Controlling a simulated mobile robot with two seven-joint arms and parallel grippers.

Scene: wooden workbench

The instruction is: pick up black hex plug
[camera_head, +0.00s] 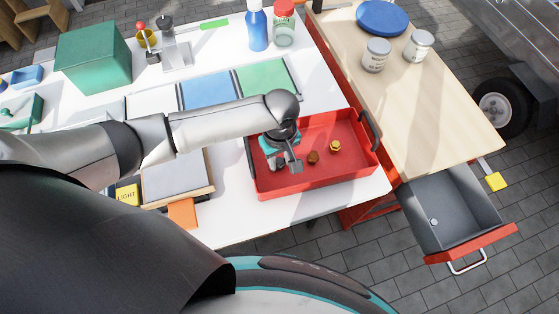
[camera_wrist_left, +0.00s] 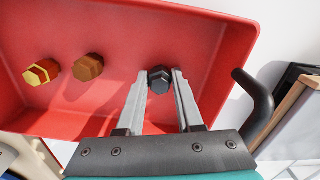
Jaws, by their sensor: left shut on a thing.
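The black hex plug (camera_wrist_left: 158,80) is between the fingertips of my left gripper (camera_wrist_left: 157,82) in the left wrist view. The gripper is shut on it, inside the red tray (camera_wrist_left: 205,30). I cannot tell whether the plug still touches the tray floor. In the head view my left gripper (camera_head: 285,164) reaches down into the left part of the red tray (camera_head: 310,184), and the plug is hardly visible there. A brown hex plug (camera_wrist_left: 88,67) and a yellow hex plug (camera_wrist_left: 42,72) lie in the tray beside it, apart from the gripper. My right gripper is not in view.
The tray's walls and black handles (camera_head: 369,130) surround the gripper closely. A grey panel (camera_head: 174,177) lies left of the tray. A blue bottle (camera_head: 257,28) and a red-capped jar (camera_head: 284,28) stand behind. An open grey drawer (camera_head: 440,215) is at the right.

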